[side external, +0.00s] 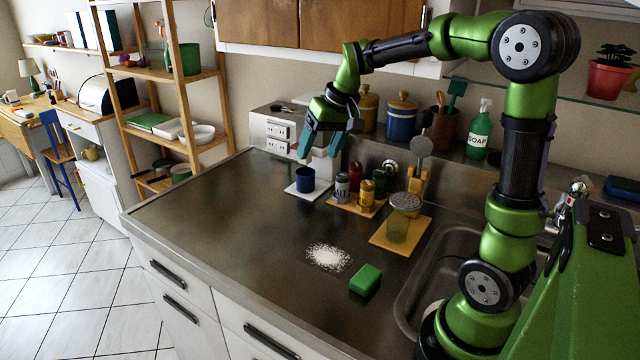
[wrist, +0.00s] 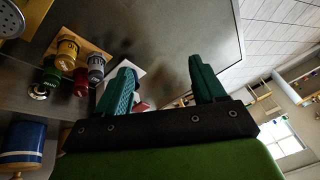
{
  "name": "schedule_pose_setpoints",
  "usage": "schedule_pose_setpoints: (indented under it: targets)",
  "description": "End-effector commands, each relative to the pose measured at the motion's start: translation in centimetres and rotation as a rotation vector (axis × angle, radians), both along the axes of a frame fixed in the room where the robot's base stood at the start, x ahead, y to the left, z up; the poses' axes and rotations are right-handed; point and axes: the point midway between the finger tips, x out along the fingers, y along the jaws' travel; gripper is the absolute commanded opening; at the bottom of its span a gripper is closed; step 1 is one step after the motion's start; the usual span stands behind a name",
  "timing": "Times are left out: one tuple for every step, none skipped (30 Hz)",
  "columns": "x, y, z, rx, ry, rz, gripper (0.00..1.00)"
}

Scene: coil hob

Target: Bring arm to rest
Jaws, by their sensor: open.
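My green gripper (side external: 319,150) has teal fingers and hangs at the back of the counter, above and slightly right of a dark blue cup (side external: 305,180). The cup stands on a white square tile (side external: 315,191). In the wrist view the two fingers (wrist: 161,72) are spread apart with nothing held between them. Part of the white tile shows beside the left finger there. My arm reaches from the right of the side view, over the counter, bent with its elbow high.
Jars stand on a wooden tray (side external: 345,204) right of the cup. White powder (side external: 328,256) and a green sponge (side external: 366,279) lie in front. Cabinets (side external: 330,25) hang above. The left counter is clear.

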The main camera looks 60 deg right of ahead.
Motion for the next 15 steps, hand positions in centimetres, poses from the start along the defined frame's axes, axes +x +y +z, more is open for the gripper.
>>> schedule_pose_setpoints:
  targets:
    - [-1.4,2.5,1.1,0.002,-0.035,0.019,0.69]
    - [-2.3,3.7,1.5,0.005,-0.052,0.028,0.69]
    - [-3.4,5.4,1.9,0.009,-0.075,0.039,0.69]
    - [-4.4,6.6,2.2,0.012,-0.093,0.046,0.69]
    - [-5.3,7.7,2.3,0.016,-0.109,0.055,0.69]
    - [-6.6,9.0,2.4,0.020,-0.131,0.066,0.69]
    - [-7.6,10.0,2.4,0.024,-0.147,0.073,0.69]
    - [-8.5,10.9,2.4,0.027,-0.163,0.082,0.69]
    - [-9.7,12.0,2.2,0.032,-0.182,0.092,0.69]
    - [-10.6,12.6,2.1,0.036,-0.197,0.098,0.69]
    - [-11.4,13.2,1.9,0.040,-0.208,0.103,0.69]
    - [-12.3,13.9,1.6,0.044,-0.223,0.110,0.69]
    - [-12.9,14.3,1.4,0.047,-0.233,0.114,0.69]
    - [-13.4,14.7,1.2,0.050,-0.242,0.118,0.69]
    - [-14.0,15.1,0.9,0.053,-0.251,0.122,0.69]
